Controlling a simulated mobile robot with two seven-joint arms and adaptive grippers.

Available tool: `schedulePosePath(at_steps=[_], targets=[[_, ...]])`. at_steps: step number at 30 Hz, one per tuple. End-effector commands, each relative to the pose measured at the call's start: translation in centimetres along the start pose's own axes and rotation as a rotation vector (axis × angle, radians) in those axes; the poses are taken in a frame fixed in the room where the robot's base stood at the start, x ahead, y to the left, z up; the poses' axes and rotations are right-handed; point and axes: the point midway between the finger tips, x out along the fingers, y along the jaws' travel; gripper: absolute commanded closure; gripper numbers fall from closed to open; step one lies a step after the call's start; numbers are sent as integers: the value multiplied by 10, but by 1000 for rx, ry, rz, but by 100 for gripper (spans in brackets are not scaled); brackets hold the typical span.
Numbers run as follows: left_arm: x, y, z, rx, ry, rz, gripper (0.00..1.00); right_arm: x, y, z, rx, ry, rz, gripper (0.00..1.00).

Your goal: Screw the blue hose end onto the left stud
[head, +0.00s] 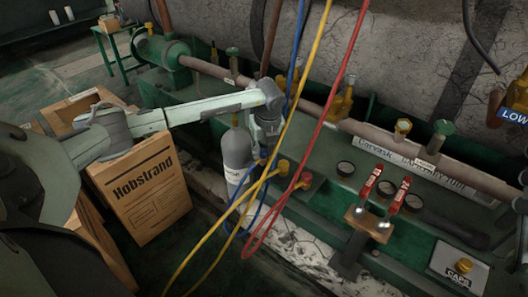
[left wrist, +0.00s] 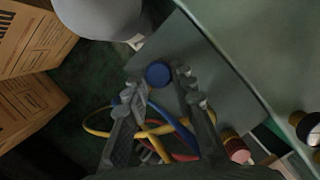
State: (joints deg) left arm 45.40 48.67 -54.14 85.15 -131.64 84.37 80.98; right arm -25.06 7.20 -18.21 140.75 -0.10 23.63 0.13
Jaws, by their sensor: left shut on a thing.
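My left gripper (head: 264,148) hangs fingers down beside the grey cylinder (head: 237,152) in the head view. In the left wrist view its two fingers (left wrist: 163,84) are closed around the round blue hose end (left wrist: 158,73). The blue hose (head: 298,45) comes down from the top of the head view, passes behind the gripper and loops low. Brass valves (head: 340,104) stand on the green machine. I cannot tell which fitting is the left stud. My right gripper is not in view.
The yellow hose end (head: 283,167) and red hose end (head: 304,181) sit just right of the gripper, their hoses crossing in front. Two red-handled valves (head: 370,183) stand on a bracket. A CAPS box (head: 458,264) is lower right. Hobstrand cartons (head: 148,190) stand left.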

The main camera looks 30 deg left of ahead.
Motion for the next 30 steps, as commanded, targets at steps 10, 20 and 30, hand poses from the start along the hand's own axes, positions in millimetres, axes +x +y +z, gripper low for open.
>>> schedulePosePath(at_steps=[10,20,30], targets=[[2,4,1,233,0,-57,100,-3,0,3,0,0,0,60],[1,4,0,303,2,-75,100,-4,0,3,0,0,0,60],[2,7,2,589,4,-148,100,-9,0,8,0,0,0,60]])
